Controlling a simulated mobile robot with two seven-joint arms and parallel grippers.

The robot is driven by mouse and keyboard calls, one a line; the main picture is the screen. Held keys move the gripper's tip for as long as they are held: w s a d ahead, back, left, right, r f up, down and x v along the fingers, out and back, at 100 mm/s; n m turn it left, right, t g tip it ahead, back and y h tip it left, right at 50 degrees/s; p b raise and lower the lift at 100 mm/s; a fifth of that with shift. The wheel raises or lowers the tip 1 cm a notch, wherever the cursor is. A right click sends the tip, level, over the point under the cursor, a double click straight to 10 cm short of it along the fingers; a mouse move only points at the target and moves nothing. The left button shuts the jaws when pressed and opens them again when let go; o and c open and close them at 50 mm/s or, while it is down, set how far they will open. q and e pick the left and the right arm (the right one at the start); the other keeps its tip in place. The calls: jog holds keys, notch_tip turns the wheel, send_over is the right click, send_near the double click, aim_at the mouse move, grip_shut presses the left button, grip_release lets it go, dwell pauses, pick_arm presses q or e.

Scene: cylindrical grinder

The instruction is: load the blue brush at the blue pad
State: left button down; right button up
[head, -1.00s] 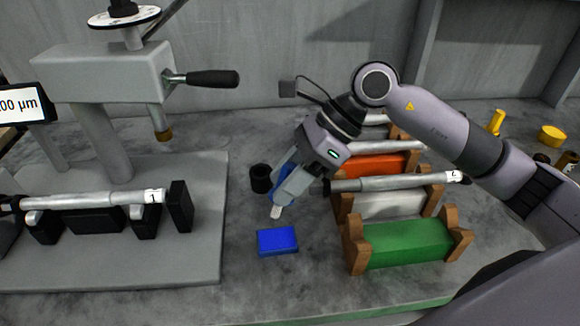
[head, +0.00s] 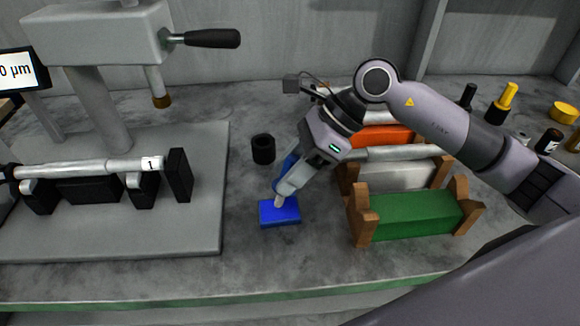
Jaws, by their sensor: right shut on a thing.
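The blue pad (head: 281,214) lies flat on the grey bench, in front of my right gripper. My right gripper (head: 287,182) points down and is shut on the blue brush (head: 288,165), which is mostly hidden by the fingers. The brush's pale tip (head: 279,201) is at the pad's top and seems to touch it, though a small gap cannot be ruled out. My left gripper is not in view.
Left is a measuring stand on a grey plate (head: 180,234) with shaft 1 (head: 95,170) on black supports. A black cup (head: 263,149) stands behind the pad. Wooden racks with a green block (head: 415,215), white block (head: 400,177) and orange block (head: 378,137) stand right.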

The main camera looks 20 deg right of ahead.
dwell(0.4)
jog(key=shift+f+b, duration=0.75)
jog(key=shift+b, duration=0.1)
dwell(1.8)
jog(key=shift+r+p, duration=2.1)
jog(key=shift+r, duration=1.55)
